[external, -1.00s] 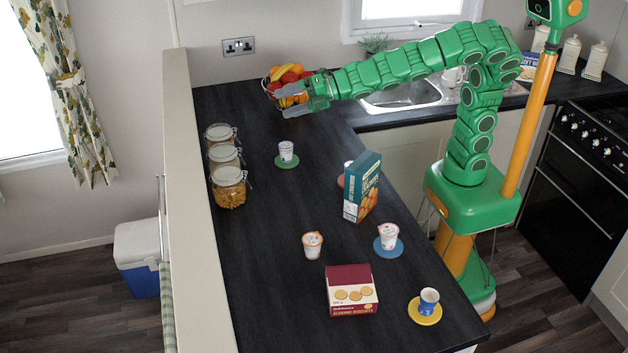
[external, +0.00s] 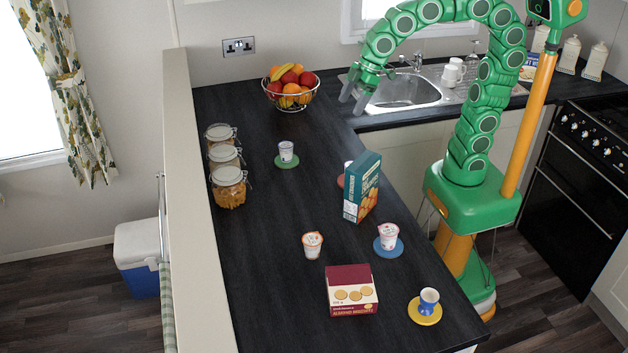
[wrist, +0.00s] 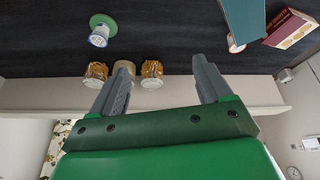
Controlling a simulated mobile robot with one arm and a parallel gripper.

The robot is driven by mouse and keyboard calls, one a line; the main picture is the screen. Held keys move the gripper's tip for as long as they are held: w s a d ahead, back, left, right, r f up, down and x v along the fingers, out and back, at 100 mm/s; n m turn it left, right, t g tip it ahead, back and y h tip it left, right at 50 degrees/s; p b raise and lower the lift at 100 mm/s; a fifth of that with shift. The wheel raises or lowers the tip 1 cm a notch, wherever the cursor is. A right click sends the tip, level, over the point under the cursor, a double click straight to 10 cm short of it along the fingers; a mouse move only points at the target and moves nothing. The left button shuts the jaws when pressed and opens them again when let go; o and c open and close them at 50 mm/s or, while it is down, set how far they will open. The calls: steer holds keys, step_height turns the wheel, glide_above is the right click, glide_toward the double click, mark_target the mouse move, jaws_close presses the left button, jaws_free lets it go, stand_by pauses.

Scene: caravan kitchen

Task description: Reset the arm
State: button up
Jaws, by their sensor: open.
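My green arm arches up from its base and bends down at the far end of the counter. My gripper (external: 354,97) hangs with its grey fingers pointing down, beside the left edge of the sink and above the counter. The fingers are apart and nothing is between them. In the wrist view the two fingers of my gripper (wrist: 160,88) also stand wide apart, with only the counter, jars and wall beyond them.
A fruit bowl (external: 291,98) stands left of my gripper. Glass jars (external: 229,188) line the left edge.

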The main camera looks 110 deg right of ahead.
steer(key=s+a+f+g, duration=0.1)
steer(key=s+f, duration=0.3)
steer(key=s, duration=0.5)
steer(key=s+a+f+m+g, duration=0.1)
steer(key=s+f+g, duration=0.2)
steer(key=s, duration=0.6)
steer(key=s+a+f+m+g, duration=0.1)
steer(key=s+f+g, duration=0.1)
steer(key=s+f, duration=0.4)
steer(key=s, duration=0.4)
steer(key=shift+a+f, duration=0.1)
